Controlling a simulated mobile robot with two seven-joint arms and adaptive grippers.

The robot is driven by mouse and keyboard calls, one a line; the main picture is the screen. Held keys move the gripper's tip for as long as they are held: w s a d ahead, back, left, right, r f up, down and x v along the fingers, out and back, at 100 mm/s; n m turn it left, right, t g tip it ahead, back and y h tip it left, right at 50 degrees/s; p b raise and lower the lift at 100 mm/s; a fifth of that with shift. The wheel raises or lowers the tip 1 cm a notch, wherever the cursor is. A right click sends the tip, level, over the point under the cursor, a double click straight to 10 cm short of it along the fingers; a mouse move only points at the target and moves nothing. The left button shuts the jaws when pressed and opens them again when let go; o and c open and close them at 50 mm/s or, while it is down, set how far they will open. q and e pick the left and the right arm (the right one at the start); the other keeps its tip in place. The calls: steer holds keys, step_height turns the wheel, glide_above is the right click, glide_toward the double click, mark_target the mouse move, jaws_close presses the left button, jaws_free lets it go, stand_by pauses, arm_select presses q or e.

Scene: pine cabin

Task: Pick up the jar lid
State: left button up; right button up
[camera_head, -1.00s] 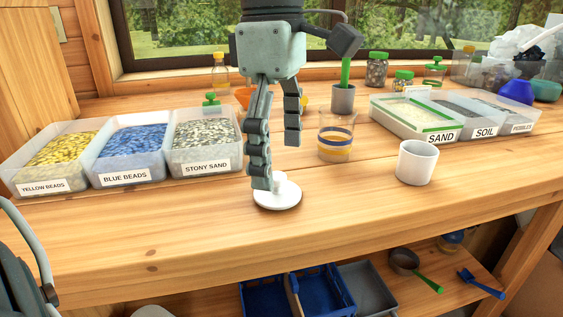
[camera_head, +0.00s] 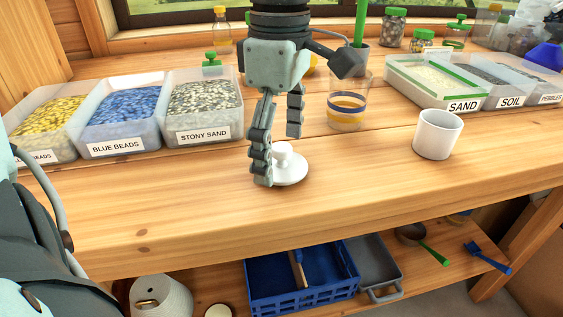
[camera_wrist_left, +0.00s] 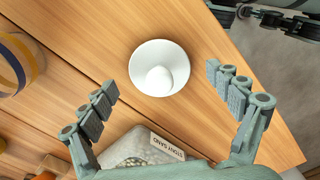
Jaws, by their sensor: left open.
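The jar lid (camera_head: 289,171) is a white disc with a round knob on top. It lies flat on the wooden table near the front edge. My left gripper (camera_head: 279,158) is open above and around it, with one finger in front of the lid's left side and the other behind and to the right. In the left wrist view the lid (camera_wrist_left: 159,69) lies ahead of the spread fingers (camera_wrist_left: 174,100), with nothing between them. I cannot tell whether the left finger touches the lid.
Bins of yellow beads (camera_head: 46,125), blue beads (camera_head: 120,117) and stony sand (camera_head: 204,104) stand left. A glass with coloured bands (camera_head: 347,106) and a white cup (camera_head: 437,134) stand right. A blue crate (camera_head: 300,300) sits on the lower shelf. The table front is clear.

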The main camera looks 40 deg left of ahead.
arm_select(q)
steer(key=shift+c, duration=0.4)
steer(key=shift+f, duration=0.15)
steer(key=c, duration=1.9)
